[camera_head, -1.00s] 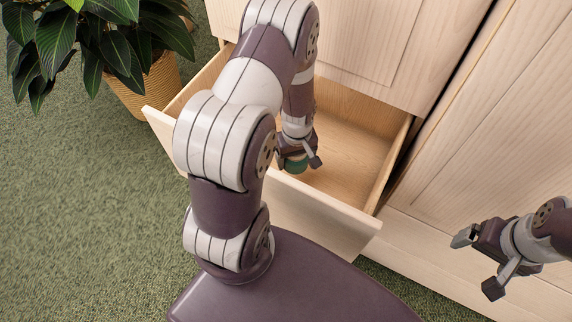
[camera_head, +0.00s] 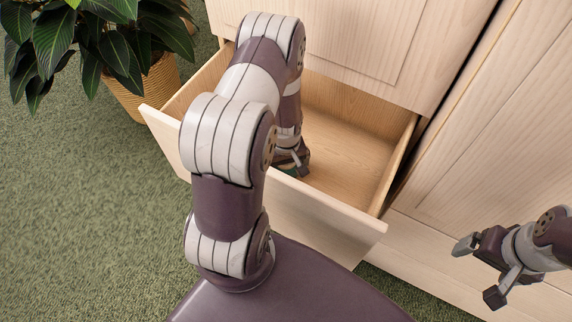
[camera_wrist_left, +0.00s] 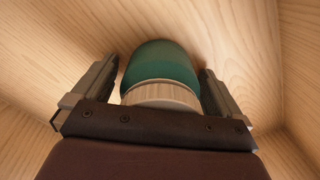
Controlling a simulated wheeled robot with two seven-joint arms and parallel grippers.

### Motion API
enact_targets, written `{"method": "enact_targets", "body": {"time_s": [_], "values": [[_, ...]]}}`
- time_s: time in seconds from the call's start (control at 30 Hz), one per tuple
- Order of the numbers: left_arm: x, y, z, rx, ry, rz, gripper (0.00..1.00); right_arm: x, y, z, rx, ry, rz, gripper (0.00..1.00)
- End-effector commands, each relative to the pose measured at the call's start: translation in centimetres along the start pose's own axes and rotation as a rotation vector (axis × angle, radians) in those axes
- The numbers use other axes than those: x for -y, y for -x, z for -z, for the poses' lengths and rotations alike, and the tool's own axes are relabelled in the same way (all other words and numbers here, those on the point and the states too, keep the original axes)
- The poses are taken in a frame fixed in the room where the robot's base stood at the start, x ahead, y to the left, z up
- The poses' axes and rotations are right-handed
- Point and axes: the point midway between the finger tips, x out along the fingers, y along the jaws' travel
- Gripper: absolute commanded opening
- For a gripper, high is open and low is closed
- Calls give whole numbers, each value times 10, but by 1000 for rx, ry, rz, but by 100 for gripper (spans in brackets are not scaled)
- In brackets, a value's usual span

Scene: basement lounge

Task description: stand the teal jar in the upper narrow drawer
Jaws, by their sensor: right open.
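The teal jar (camera_wrist_left: 160,64) with its pale lid shows between the fingers of my left gripper (camera_wrist_left: 160,82) in the left wrist view. The fingers are shut on its sides. In the head view my left gripper (camera_head: 289,166) is down inside the open drawer (camera_head: 350,137), just behind its front panel, which hides most of the jar. The jar looks upright, close above or on the wooden drawer floor; I cannot tell which. My right gripper (camera_head: 478,270) is open and empty at the right, outside the drawer.
The cabinet front (camera_head: 360,40) rises behind the drawer, and another cabinet panel (camera_head: 500,150) is at the right. A potted plant (camera_head: 145,90) stands on the green carpet at the left. The drawer floor to the right of my gripper is clear.

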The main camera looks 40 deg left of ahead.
Motion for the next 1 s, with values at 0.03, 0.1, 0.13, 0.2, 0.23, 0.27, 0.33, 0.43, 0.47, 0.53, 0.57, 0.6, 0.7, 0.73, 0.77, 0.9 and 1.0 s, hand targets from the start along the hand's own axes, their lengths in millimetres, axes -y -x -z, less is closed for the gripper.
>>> {"method": "enact_targets", "body": {"time_s": [0.03,0.1,0.13,0.2,0.23,0.27,0.33,0.43,0.47,0.53,0.57,0.6,0.7,0.73,0.77,0.9,1.0], "values": [[0,0,0,0,0,0,100,0,0,0,0,0,0,93],[0,1,0,0,0,0,100,0,0,0,0,0,0,93],[0,2,0,0,0,0,100,0,2,0,0,0,0,93],[0,11,0,-1,0,-1,100,0,6,1,0,0,0,93],[0,18,1,-2,0,-1,100,0,9,1,0,0,0,93],[0,25,1,-3,0,-2,100,0,13,2,0,0,0,93],[-1,45,1,-3,0,-2,100,0,21,2,0,0,0,93],[0,73,1,-2,0,-1,100,0,32,4,0,0,0,93],[0,81,1,-3,0,-2,100,0,35,4,0,0,0,93],[0,97,1,-2,0,-1,100,0,40,5,0,0,0,93],[0,102,0,-2,0,-1,100,0,42,5,0,0,0,93],[0,109,0,-2,0,-1,100,0,44,5,0,0,0,93],[0,120,0,-1,-2,-1,100,0,46,6,0,0,0,93],[-2,125,-1,-3,-14,-2,100,0,47,6,0,0,0,93],[-6,133,-3,-8,-44,-5,100,0,47,6,0,0,0,93],[-32,203,-45,-52,-406,-31,100,0,46,6,0,0,0,93],[-36,243,-88,-85,-687,-47,100,0,46,5,0,0,0,93]]}}
